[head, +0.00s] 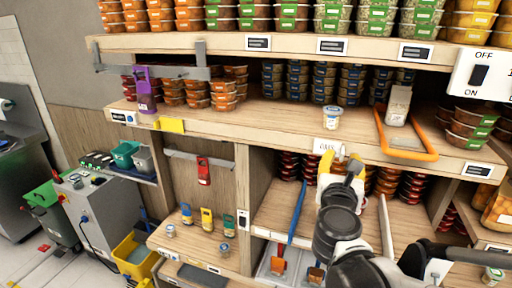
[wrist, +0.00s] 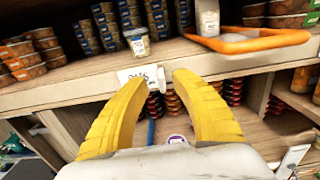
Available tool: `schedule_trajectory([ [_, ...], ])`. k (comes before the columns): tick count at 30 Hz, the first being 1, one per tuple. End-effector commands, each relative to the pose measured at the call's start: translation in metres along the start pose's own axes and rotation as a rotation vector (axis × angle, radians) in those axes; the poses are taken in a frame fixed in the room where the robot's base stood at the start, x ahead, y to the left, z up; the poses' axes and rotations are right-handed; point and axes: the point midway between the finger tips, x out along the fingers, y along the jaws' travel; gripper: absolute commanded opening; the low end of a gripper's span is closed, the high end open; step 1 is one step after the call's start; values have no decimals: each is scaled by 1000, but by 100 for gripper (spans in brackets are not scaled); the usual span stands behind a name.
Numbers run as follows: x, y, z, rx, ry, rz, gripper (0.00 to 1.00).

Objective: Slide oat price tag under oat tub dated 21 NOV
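A small white price tag with dark handwriting, apparently the oat tag (head: 328,147), is at the front edge of the middle shelf. It also shows in the wrist view (wrist: 138,75), just beyond my left fingertip and partly covered by it. A small clear tub with a blue-and-white label (head: 332,117) stands upright on the shelf just behind the tag; it shows in the wrist view too (wrist: 138,42). Its date is too small to read. My gripper (wrist: 161,76) has its yellow fingers apart in front of the shelf edge, with nothing clearly gripped between them.
An orange-rimmed tray (head: 408,151) with a pale pouch (head: 398,104) sits right of the tub. Stacked dark tubs (head: 322,83) stand behind. Similar small tubs (head: 171,230) are on the lower shelf.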

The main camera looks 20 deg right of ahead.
Motion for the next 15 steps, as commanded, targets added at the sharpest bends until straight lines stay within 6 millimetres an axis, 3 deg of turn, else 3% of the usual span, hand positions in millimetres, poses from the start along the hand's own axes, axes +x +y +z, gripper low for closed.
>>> schedule_trajectory([
  [6, -45, 2, 0, 0, 0, 5, 31],
  [15, -81, 1, 0, 0, 0, 2, 31],
])
